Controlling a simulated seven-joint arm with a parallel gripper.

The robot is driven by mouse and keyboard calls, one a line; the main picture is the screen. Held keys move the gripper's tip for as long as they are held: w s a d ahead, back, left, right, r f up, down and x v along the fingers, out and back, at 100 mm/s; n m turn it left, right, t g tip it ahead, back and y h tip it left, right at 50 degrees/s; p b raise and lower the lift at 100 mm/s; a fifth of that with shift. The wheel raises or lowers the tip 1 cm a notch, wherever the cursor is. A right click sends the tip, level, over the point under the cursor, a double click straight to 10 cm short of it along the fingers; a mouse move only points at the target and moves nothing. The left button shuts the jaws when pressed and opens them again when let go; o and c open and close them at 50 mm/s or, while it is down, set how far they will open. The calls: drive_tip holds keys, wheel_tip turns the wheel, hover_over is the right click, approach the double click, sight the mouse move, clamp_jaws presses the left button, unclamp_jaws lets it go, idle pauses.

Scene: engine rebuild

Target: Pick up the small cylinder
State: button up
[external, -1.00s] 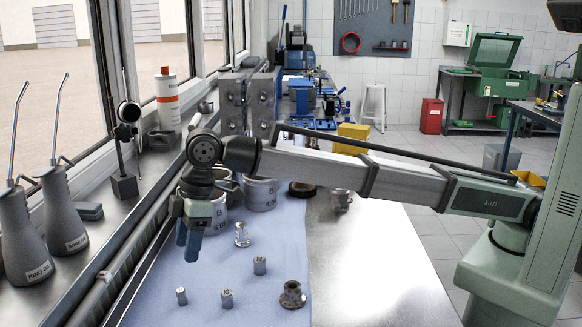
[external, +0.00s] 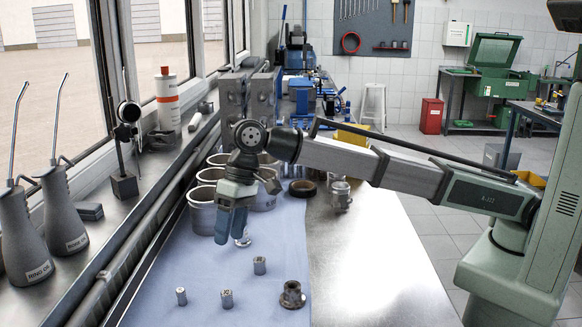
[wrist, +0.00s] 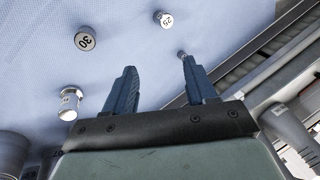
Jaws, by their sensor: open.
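Three small metal cylinders stand apart on the blue mat (external: 200,270) in the external view: the left one (external: 181,296), the middle one (external: 227,299) and the right one (external: 260,265). My gripper (external: 230,236) is open and empty above the mat, behind these cylinders. In the wrist view, my gripper (wrist: 158,64) has its fingers spread with bare mat between them. Cylinders marked 30 (wrist: 85,40) and 25 (wrist: 166,20) lie beyond the fingertips. A small metal piece (wrist: 182,53) shows at the right fingertip, partly hidden; whether they touch is unclear.
A shiny metal part (external: 243,239) stands beside the fingers, partly hidden; a similar part is left in the wrist view (wrist: 69,103). A flanged hub (external: 292,295) lies right of the cylinders. Several pots (external: 202,210) stand behind the gripper. Bare steel bench (external: 370,260) is at right.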

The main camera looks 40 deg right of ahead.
sight(227, 292)
drive_tip(key=s+a+f+m, duration=0.1)
drive_tip(key=f+m, duration=0.1)
drive_tip(key=m, duration=0.4)
drive_tip(key=s+f+m, duration=0.1)
drive_tip(key=f+m, duration=0.2)
drive_tip(key=m, duration=0.3)
drive_tip(key=s+a+f+m, duration=0.1)
drive_tip(key=f+m, duration=0.2)
drive_tip(key=m, duration=0.3)
drive_tip(key=shift+a+g, duration=0.3)
drive_tip(key=shift+g, duration=0.1)
drive_tip(key=shift+a+x, duration=0.15)
drive_tip(key=shift+x, duration=1.15)
drive_tip(key=shift+a+x, duration=0.15)
drive_tip(key=shift+x, duration=1.15)
drive_tip(key=shift+s+r, duration=0.15)
drive_tip(key=shift+c, duration=0.2)
clamp_jaws()
